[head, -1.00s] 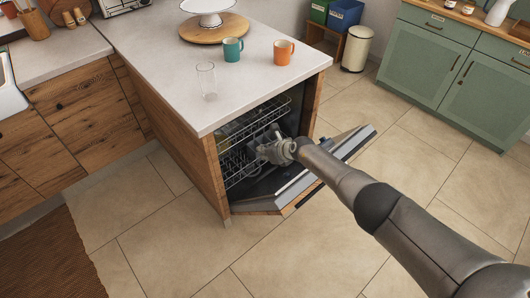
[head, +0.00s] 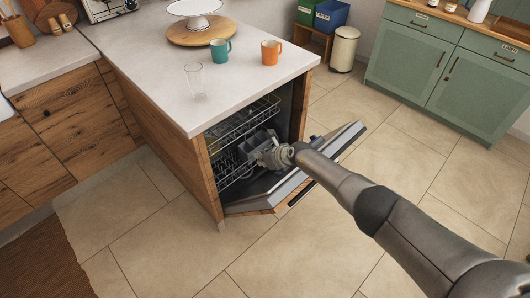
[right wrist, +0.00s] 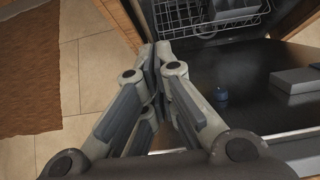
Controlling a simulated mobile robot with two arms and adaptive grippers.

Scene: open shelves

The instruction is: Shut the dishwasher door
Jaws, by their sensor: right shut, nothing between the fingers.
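The dishwasher (head: 222,141) is built into the end of the island, under the worktop. Its door (head: 341,142) is hinged down, tilted open, its dark inner face up; the same inner face fills the right of the right wrist view (right wrist: 255,109). My right gripper (head: 250,150) is shut and empty. It is just above the door's inner face, near the dishwasher's opening. In the right wrist view its fingers (right wrist: 156,62) are together. Whether it touches the door I cannot tell. My left gripper is not in view.
Wire racks (head: 240,122) stand inside the dishwasher. On the worktop (head: 150,65) are a teal mug (head: 220,51), an orange mug (head: 270,52) and a clear glass (head: 194,82). Floor around the door is clear. Green cabinets (head: 410,60) stand at the back right.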

